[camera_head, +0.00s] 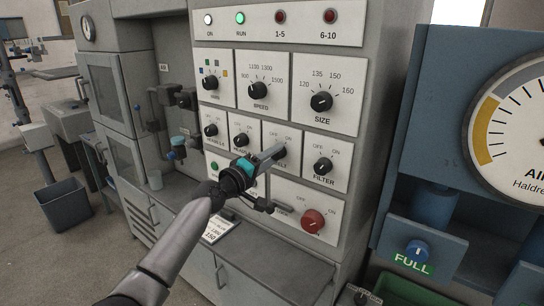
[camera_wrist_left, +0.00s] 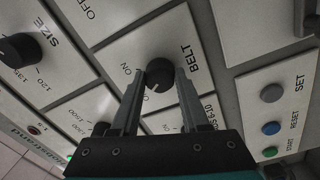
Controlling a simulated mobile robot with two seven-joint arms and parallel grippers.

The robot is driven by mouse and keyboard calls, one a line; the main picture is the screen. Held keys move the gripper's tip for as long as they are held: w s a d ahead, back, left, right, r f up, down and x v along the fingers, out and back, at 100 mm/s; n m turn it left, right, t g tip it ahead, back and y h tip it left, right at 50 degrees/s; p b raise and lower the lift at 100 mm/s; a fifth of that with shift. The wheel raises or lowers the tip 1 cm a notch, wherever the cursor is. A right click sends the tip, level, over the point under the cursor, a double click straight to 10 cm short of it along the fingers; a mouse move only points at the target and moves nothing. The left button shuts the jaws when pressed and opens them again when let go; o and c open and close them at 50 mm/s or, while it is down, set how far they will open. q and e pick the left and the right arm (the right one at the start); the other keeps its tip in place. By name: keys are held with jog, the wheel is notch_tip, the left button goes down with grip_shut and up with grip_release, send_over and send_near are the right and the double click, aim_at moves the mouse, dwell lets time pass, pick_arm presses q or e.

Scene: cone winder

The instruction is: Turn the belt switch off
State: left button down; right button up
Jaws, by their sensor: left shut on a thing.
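The belt switch (camera_wrist_left: 160,74) is a round black knob on a pale plate marked BELT, seen in the left wrist view. In the head view the knob (camera_head: 280,152) is partly covered by my left gripper (camera_head: 273,154). The two fingers of my left gripper (camera_wrist_left: 160,82) are closed on both sides of the knob. A small pale mark shows low on the knob; I cannot tell for certain which label it points to. An ON label shows left of the knob in the wrist view; the finger hides the area below it. My right gripper is not in view.
Similar knobs surround it: the filter switch (camera_head: 323,166), size dial (camera_head: 321,101) and speed dial (camera_head: 258,90). A red knob (camera_head: 313,221) sits lower right. SET (camera_wrist_left: 272,93), blue (camera_wrist_left: 271,128) and green (camera_wrist_left: 270,152) buttons are nearby. A blue gauge housing (camera_head: 440,90) stands right.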

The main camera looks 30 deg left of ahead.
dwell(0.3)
pick_arm(q)
jog(key=shift+c, duration=2)
grip_release()
jog(key=shift+s, duration=0.15)
jog(key=shift+s+a+f, duration=0.1)
jog(key=shift+s, duration=0.5)
jog(key=s+a+b, duration=0.1)
jog(key=s, duration=1.2)
jog(key=shift+s+a+f+b, duration=0.15)
jog(key=shift+s+f+b, duration=0.05)
jog(key=shift+s+b, duration=0.15)
